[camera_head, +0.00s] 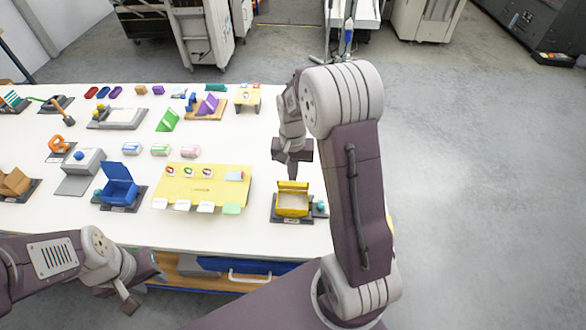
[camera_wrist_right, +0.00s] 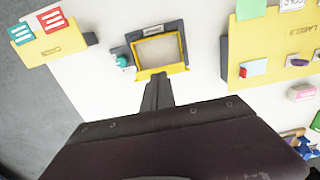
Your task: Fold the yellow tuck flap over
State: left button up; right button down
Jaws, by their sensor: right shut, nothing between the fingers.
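A yellow box (camera_head: 293,213) sits on a dark stand near the table's right end. Its inside shows pale and its top is open. The yellow tuck flap (camera_head: 292,187) stands up along the box's back edge. In the right wrist view the flap (camera_wrist_right: 163,72) lies along the box edge nearest my fingers. My right gripper (camera_head: 292,172) is shut and empty, just behind and above the flap; its closed fingertips (camera_wrist_right: 158,80) point at the flap's middle. I cannot tell whether they touch it. My left gripper (camera_head: 130,304) hangs low by the table's front edge, away from the box.
A small teal knob (camera_head: 320,206) sits right beside the box. A yellow label board (camera_head: 180,196) lies to its left, with a blue open box (camera_head: 118,186) farther left.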

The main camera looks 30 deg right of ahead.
notch_tip(320, 180, up, 8)
jog(key=p, duration=0.7)
jog(key=shift+f, duration=0.1)
jog(key=s+a+f+n+t+b, duration=0.1)
jog(key=s+a+f+n+b, duration=0.5)
jog(key=s+f+b, duration=0.5)
jog(key=shift+s+a, duration=0.75)
jog(key=shift+s, duration=0.1)
